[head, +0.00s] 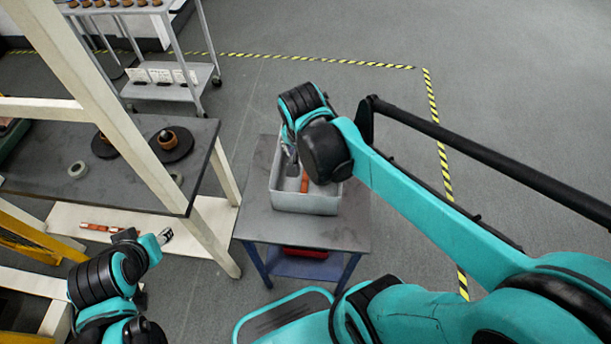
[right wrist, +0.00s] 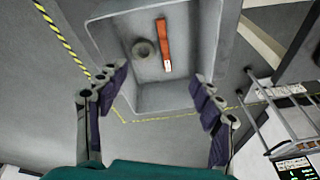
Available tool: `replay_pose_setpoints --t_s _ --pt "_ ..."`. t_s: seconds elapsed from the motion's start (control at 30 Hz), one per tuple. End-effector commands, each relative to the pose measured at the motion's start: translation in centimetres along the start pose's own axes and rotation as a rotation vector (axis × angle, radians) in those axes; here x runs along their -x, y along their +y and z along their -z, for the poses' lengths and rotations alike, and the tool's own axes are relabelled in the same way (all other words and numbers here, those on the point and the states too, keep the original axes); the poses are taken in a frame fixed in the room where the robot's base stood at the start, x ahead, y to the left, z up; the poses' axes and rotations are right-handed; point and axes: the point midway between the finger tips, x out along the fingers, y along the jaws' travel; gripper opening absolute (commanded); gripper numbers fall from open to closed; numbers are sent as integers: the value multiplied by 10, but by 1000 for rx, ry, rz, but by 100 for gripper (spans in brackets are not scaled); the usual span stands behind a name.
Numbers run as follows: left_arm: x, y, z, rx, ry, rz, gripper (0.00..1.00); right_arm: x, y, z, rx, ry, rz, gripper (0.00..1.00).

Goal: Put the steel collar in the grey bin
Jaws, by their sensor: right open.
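The grey bin (head: 306,204) stands on a small table, with an orange-brown bar (head: 305,182) inside. In the right wrist view the bin (right wrist: 202,45) holds a grey ring that looks like the steel collar (right wrist: 143,49), lying on the floor beside the bar (right wrist: 165,42). I cannot make out this ring in the head view. My right gripper (head: 291,165) is over the bin; in the right wrist view its fingers (right wrist: 160,86) are spread with nothing between them. My left gripper (head: 164,238) is low at the left, away from the bin; its jaws are too small to read.
A trolley (head: 170,90) stands behind. The floor at the right is clear.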

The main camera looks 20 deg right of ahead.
Motion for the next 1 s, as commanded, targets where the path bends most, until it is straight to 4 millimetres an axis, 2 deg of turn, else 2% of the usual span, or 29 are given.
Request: replay_pose_setpoints --t_s 0.03,0.2,0.4,0.57,1.0 --pt "0 0 0 0 0 0 44 6 8 -11 118 15 53 66" --pt "0 0 0 0 0 0 44 20 21 -37 531 124 210 66" --pt "0 0 0 0 0 0 44 23 29 -54 817 248 293 66" --pt "0 0 0 0 0 0 44 24 29 -56 884 282 306 66" --pt "0 0 0 0 0 0 44 24 29 -56 885 281 305 66"
